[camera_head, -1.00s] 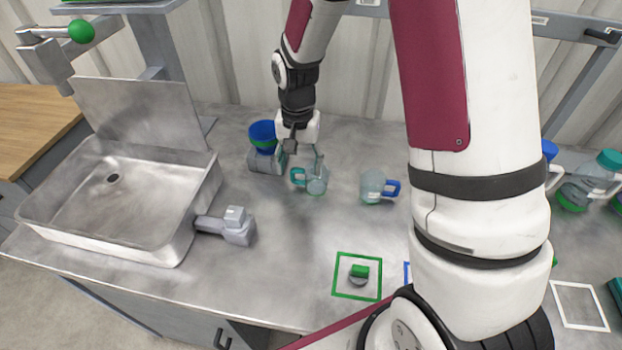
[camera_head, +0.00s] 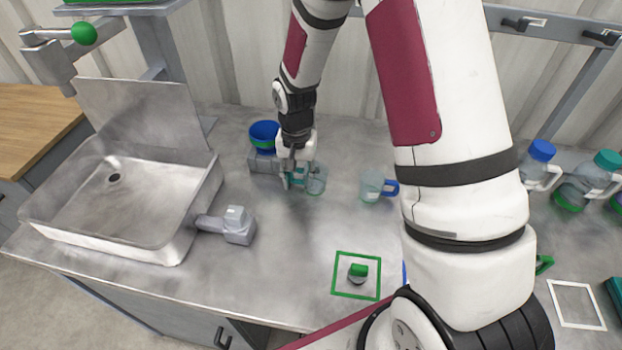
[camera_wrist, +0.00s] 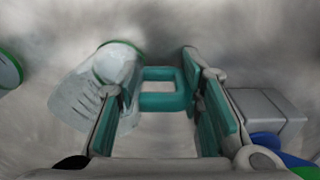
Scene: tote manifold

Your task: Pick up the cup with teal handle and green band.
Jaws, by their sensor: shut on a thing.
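The clear cup (camera_head: 317,181) with the teal handle stands on the metal counter, right of my gripper (camera_head: 294,180) in the head view. In the wrist view the cup (camera_wrist: 85,95) lies to the left, with a green band (camera_wrist: 122,44) at one end. Its teal handle (camera_wrist: 161,92) sits between my gripper's teal-padded fingers (camera_wrist: 160,88). My gripper is shut on this handle, and its fingers partly hide the cup in both views.
A clear cup with a blue handle (camera_head: 373,186) stands to the right. A blue and green bowl (camera_head: 264,134) on a grey block is behind-left. A sink (camera_head: 190,212) is at left. Bottles (camera_head: 537,165) stand far right. The counter in front is mostly clear.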

